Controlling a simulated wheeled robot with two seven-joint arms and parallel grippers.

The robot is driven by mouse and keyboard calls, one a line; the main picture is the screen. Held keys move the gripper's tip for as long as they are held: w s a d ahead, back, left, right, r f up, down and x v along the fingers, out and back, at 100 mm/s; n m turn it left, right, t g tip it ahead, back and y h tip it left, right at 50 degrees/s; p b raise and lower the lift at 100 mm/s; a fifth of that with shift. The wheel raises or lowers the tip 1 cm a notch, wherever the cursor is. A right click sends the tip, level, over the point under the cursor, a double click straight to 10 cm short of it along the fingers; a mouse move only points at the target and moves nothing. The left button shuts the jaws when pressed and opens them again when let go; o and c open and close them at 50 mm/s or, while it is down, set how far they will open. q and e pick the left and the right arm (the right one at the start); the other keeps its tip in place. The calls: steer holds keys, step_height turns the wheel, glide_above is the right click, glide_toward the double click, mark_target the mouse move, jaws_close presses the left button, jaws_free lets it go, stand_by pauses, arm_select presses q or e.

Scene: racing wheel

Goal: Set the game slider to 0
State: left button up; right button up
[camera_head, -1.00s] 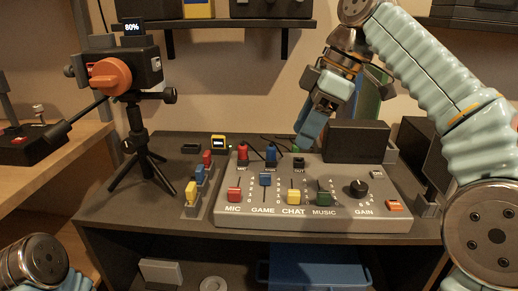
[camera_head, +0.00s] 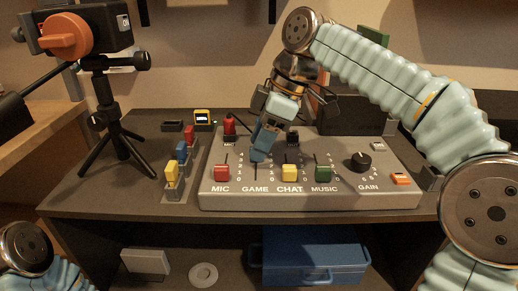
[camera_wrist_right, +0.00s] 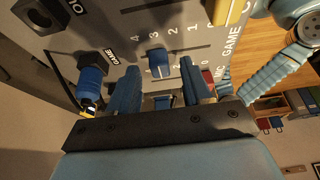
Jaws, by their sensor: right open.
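The grey mixer panel (camera_head: 310,196) has sliders labelled MIC, GAME, CHAT and MUSIC. My right gripper (camera_head: 258,154) is over the GAME slider track and hides its blue knob in the head view. In the right wrist view the blue game slider knob (camera_wrist_right: 158,62) shows between the two blue fingertips of my open right gripper (camera_wrist_right: 160,70), with a gap on each side. It stands along a numbered scale, away from the 0 end near the GAME label. I cannot tell its exact number. My left gripper is not in view.
The red MIC knob (camera_head: 222,173) and yellow CHAT knob (camera_head: 290,173) flank the track. A red plug (camera_head: 229,125) stands behind. A black GAIN dial (camera_head: 360,162) is at the right. A tripod (camera_head: 112,128) stands left, and a blue crate (camera_head: 316,262) sits below.

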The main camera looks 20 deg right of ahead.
steer(key=shift+a+f, duration=0.15)
steer(key=shift+f, duration=0.3)
steer(key=shift+c, duration=0.3)
jaws_close()
steer(key=shift+s, duration=0.1)
